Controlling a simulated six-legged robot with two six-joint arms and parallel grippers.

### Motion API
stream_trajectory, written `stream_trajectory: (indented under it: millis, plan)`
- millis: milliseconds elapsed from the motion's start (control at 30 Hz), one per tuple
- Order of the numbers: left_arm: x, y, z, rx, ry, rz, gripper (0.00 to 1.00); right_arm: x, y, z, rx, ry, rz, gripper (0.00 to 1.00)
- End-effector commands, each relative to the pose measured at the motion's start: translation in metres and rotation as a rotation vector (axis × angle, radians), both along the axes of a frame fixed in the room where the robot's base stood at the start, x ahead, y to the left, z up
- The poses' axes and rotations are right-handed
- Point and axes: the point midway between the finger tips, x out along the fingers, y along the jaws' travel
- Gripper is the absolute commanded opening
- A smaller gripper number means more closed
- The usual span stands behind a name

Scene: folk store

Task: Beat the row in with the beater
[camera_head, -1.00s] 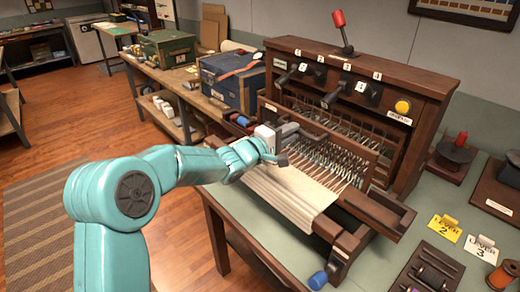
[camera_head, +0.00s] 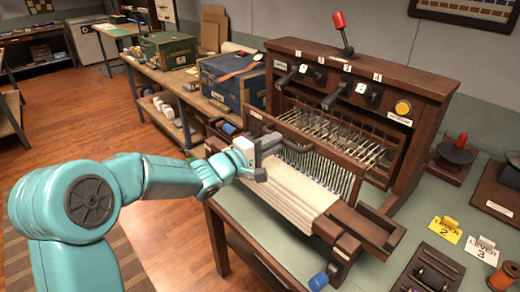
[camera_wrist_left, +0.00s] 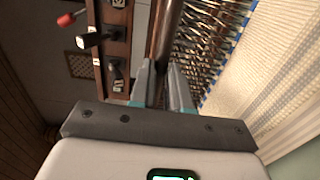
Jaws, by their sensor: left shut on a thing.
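The wooden loom (camera_head: 428,82) stands on the table with cream cloth (camera_head: 300,202) over its front. The beater (camera_head: 340,160) is a dark wooden bar above a row of upright reed wires. It sits close to the cloth's back edge. My left gripper (camera_head: 268,147) is at the beater's left part. In the left wrist view, its fingers (camera_wrist_left: 163,88) are shut on the beater's brown bar (camera_wrist_left: 166,35), with reed wires and cloth to the right. The fingers hide part of the bar. My right gripper is not in view.
Dark levers (camera_head: 335,95), a yellow button (camera_head: 402,107) and a red-knobbed lever (camera_head: 340,28) are on the loom. Lever cards (camera_head: 446,228) and a dark tray (camera_head: 432,272) lie at right. A blue case (camera_head: 232,82) stands on the workbench behind.

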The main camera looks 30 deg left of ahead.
Motion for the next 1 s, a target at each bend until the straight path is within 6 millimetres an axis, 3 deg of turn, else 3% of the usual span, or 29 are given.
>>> stream_trajectory:
  millis: [1000]
  plan:
    - [0.098, -0.035, 0.002, -0.001, 0.001, 0.002, 0.00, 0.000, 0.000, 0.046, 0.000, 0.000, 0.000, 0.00]
